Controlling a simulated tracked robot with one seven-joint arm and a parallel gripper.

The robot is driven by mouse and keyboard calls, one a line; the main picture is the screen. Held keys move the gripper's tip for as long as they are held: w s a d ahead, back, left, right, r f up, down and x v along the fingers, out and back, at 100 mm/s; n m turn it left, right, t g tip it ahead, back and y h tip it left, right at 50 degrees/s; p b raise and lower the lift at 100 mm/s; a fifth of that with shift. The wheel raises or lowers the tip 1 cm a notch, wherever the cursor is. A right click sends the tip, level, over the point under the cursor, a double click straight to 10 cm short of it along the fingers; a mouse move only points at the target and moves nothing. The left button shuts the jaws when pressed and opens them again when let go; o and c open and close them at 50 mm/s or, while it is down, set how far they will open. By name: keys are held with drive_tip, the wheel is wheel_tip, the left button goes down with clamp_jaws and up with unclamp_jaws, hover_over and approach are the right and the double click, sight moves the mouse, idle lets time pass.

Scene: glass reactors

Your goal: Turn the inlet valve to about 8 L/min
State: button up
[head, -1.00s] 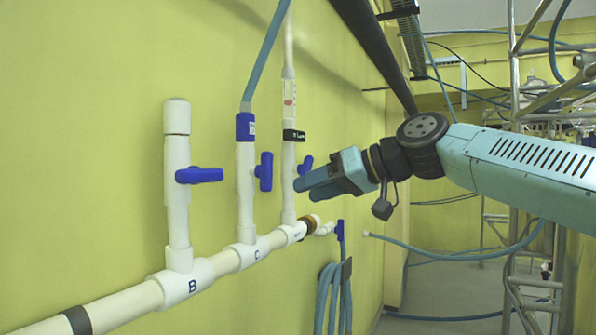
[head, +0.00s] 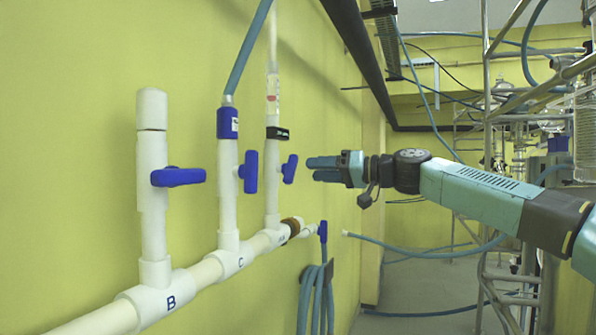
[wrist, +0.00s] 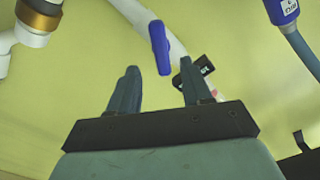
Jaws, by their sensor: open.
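A blue valve handle (head: 289,168) sits on the farthest white riser, below a black label band (head: 277,133). It stands tilted slightly off the riser's line. Above the band is a clear flow tube (head: 273,90) with a red mark; its scale is too small to read. My gripper (head: 313,169) is open and empty, just right of this handle, its fingers pointing left toward the wall. In the wrist view the handle (wrist: 160,47) lies ahead of and between the fingertips of my gripper (wrist: 158,78), with no contact visible.
Two nearer risers carry blue handles, one on B (head: 178,177) and one on C (head: 248,172). A blue hose (head: 249,48) rises from C. A small blue tap (head: 322,232) and coiled hose (head: 316,300) hang below. Metal scaffolding (head: 487,180) stands right.

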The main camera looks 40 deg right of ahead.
drive_tip(key=shift+x, duration=3.05)
drive_tip(key=shift+c, duration=0.3)
drive_tip(key=c, duration=0.8)
drive_tip(key=shift+m, duration=1)
drive_tip(key=shift+c, duration=0.2)
drive_tip(key=o, duration=0.9)
approach(296, 170)
drive_tip(key=v, duration=0.4)
drive_tip(key=shift+s, duration=0.2)
